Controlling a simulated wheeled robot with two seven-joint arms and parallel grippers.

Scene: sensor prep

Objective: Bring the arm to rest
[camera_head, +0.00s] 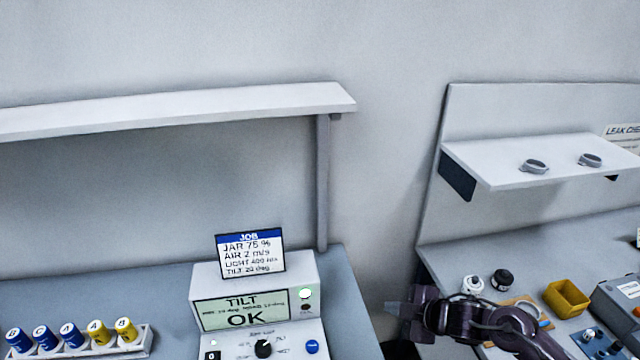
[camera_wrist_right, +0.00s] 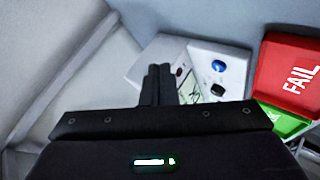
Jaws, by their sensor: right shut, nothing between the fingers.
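My right arm (camera_head: 475,318) reaches in at the lower right of the head view. Its gripper (camera_head: 395,309) points left, over the gap between the two benches. In the right wrist view the two fingers (camera_wrist_right: 158,75) are together, with nothing between them. A white instrument box (camera_wrist_right: 205,62) with a blue button lies beyond the fingertips in that view. My left gripper is not in view.
The left bench holds a tilt box reading OK (camera_head: 245,310), a job card (camera_head: 250,253) and a rack of blue and yellow vials (camera_head: 135,345). The right bench has a yellow bin (camera_head: 567,298) and a shelf (camera_head: 520,158). A red FAIL tray (camera_wrist_right: 285,70) and a green tray (camera_wrist_right: 283,120) show in the wrist view.

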